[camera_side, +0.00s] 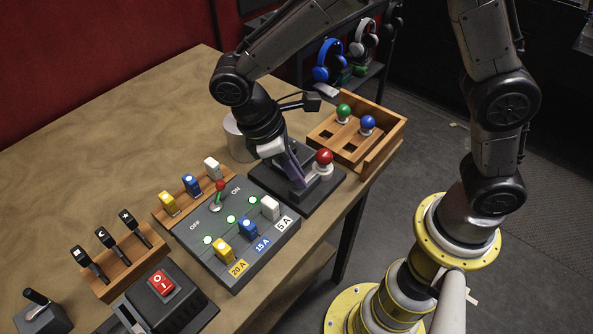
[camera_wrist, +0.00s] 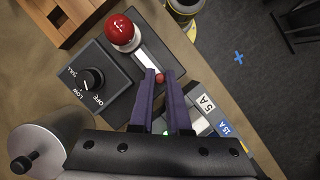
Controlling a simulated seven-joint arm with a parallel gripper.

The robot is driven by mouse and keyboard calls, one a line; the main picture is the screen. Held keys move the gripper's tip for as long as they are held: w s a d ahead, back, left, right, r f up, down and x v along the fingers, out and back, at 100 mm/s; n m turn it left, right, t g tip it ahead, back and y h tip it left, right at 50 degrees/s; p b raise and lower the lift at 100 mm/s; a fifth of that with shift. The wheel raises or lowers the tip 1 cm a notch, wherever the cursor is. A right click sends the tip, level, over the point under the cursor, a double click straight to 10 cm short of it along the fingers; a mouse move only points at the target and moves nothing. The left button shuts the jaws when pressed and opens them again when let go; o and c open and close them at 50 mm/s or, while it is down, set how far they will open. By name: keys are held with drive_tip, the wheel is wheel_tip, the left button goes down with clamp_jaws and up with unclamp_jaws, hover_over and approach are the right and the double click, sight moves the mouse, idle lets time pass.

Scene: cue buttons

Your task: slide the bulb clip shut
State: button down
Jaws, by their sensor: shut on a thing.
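The red bulb (camera_side: 324,156) sits upright in a white socket on a dark base (camera_side: 322,196). It also shows at the top of the wrist view (camera_wrist: 121,29). A pale slide track (camera_wrist: 147,61) runs from near the bulb toward my fingertips. The bulb clip's small red knob (camera_wrist: 159,78) shows between the tips of my purple fingers. My gripper (camera_side: 297,184) is low over the base, left of the bulb in the side view, and shut on this knob. The fingers hide most of the clip's body, so its contact with the bulb cannot be told.
A dial marked OFF, LOW, FULL (camera_wrist: 91,78) is on the same base. A wooden tray (camera_side: 384,147) holds a green bulb (camera_side: 344,111) and a blue bulb (camera_side: 367,122). A fuse panel (camera_side: 238,265) and a grey cylinder (camera_side: 236,143) stand nearby. The table's far left is clear.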

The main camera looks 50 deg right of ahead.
drive_tip(key=shift+d, duration=1)
drive_tip(key=c, duration=0.9)
unclamp_jaws()
drive_tip(key=shift+o, duration=0.2)
drive_tip(key=v, duration=1.4)
